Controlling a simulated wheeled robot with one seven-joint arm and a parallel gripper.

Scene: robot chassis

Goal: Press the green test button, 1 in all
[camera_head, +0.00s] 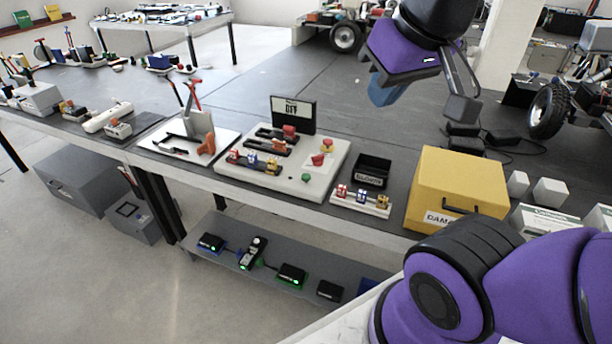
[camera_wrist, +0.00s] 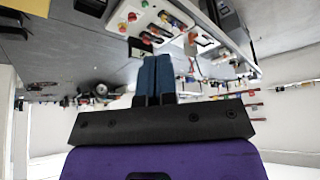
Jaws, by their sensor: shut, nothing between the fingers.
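The green test button (camera_head: 306,177) is a small round cap near the front right of a white test board (camera_head: 333,180). The board carries a dark display (camera_head: 293,115) reading OFF, red handles and red buttons. My gripper (camera_head: 388,95) has blue fingers and hangs above the bench, to the right of and above the board in the head view, well apart from the button. In the wrist view the blue fingers (camera_wrist: 155,78) are together and empty.
A yellow box (camera_head: 458,185) stands to the right of the board, with a small black bin (camera_head: 372,171) between. A white tray with tools (camera_head: 190,150) lies to the left. The dark bench top behind the board is largely clear. A lower shelf (camera_head: 225,252) holds small devices.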

